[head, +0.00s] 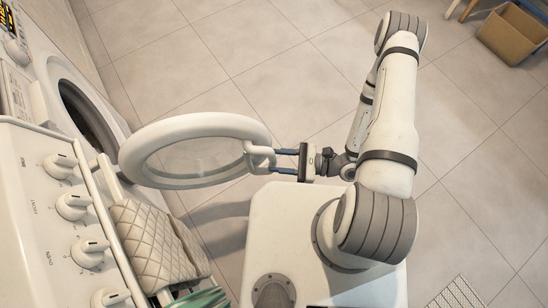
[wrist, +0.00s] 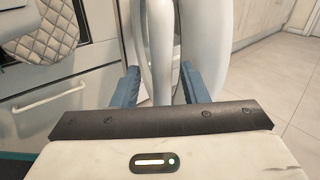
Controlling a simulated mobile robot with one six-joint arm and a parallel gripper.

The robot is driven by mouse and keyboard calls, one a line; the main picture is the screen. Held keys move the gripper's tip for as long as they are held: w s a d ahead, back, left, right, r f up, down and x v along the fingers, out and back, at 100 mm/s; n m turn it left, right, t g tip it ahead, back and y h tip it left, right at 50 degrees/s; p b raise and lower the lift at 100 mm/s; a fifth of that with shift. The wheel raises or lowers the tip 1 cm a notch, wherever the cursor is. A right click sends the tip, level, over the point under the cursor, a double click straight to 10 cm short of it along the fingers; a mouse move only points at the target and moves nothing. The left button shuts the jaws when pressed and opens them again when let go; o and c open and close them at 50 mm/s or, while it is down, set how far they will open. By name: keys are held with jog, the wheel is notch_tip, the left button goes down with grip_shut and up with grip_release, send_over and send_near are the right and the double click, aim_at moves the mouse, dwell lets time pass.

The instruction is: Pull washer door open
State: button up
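The washer (head: 48,70) stands at the left in the head view, its dark round opening (head: 88,115) uncovered. Its white ring-shaped door (head: 135,150) with a clear window is swung well out from the front. The door's white handle (head: 262,152) is on the rim side away from the washer. My gripper (head: 276,164) points at the handle from the right. In the wrist view its two blue fingers (wrist: 160,85) stand apart, one on each side of the pale handle (wrist: 158,40), with the door rim (wrist: 208,45) behind the right finger. They do not look closed on it.
A stove with knobs (head: 72,206) stands beside the washer at lower left, a quilted mitt (head: 150,240) hanging on its front. A brown box (head: 512,32) is at the far upper right. The tiled floor (head: 240,50) beyond the door is clear.

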jog(key=shift+d+p, duration=0.35)
jog(key=shift+d, duration=2.5)
jog(key=w+d+r+n+t+h+p, duration=0.1)
jog(key=d+r+n+h+p, duration=0.2)
jog(key=r, duration=1.6)
jog(key=w+d+r+n+h+p, duration=0.1)
jog(key=d+r+n+h+p, duration=0.3)
jog(key=r, duration=1.5)
jog(key=w+d+r+n+t+h+p, duration=0.1)
jog(key=d+r+n+h+p, duration=0.2)
jog(key=r+n+h+p, duration=0.7)
notch_tip(320, 180, up, 9)
jog(key=h+p, duration=0.1)
jog(key=p, duration=0.3)
jog(key=shift+d+t+p, duration=0.3)
jog(key=shift+d+p, duration=0.05)
jog(key=shift+d, duration=0.05)
